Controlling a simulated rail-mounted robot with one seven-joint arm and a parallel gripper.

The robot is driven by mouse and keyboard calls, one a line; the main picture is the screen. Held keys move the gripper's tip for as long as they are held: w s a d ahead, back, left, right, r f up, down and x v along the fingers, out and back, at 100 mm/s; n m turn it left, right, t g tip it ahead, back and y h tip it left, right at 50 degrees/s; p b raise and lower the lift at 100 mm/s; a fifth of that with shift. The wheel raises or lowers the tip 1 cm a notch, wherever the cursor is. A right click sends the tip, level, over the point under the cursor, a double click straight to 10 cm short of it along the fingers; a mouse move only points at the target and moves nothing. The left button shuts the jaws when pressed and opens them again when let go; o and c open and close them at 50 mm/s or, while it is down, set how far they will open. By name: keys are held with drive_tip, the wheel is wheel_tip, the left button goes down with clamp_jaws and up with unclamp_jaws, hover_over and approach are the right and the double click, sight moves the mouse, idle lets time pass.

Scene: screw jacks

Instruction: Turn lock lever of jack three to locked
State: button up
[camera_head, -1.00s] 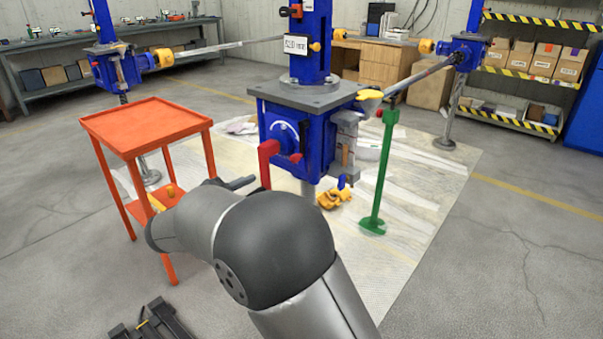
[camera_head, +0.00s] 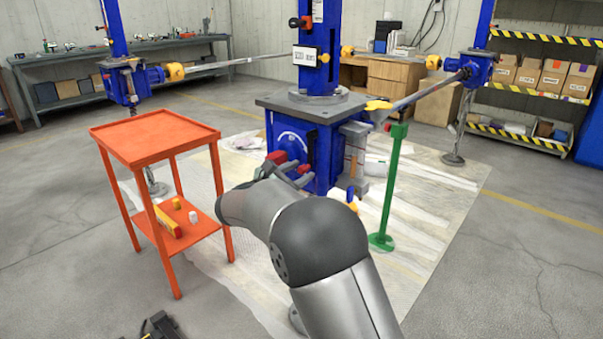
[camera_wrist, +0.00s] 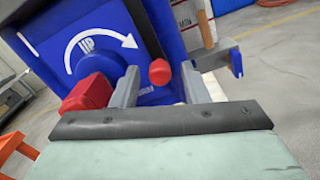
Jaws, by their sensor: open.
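The large blue jack (camera_head: 322,150) stands in the middle of the head view; its white label (camera_head: 307,55) is too small to read. In the wrist view its blue face (camera_wrist: 60,35) carries a round dial (camera_wrist: 95,58) with a white curved arrow marked UP. A thick red handle (camera_wrist: 87,95) shows left of my gripper (camera_wrist: 159,85), outside the fingers. A small red knob (camera_wrist: 160,72) appears between the open fingers, close to the jack face. I cannot tell whether either finger touches it. Which red part is the lock lever is not clear. In the head view my arm partly covers this area.
An orange cart (camera_head: 155,138) stands to the left, with small yellow and white items on its lower shelf. A green post (camera_head: 390,185) stands close on the right. A grey bracket (camera_wrist: 218,55) sticks out right of the fingers. Other blue jacks stand behind on both sides.

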drive_tip(key=shift+x, duration=0.8)
clamp_jaws()
drive_tip(key=shift+s, duration=0.1)
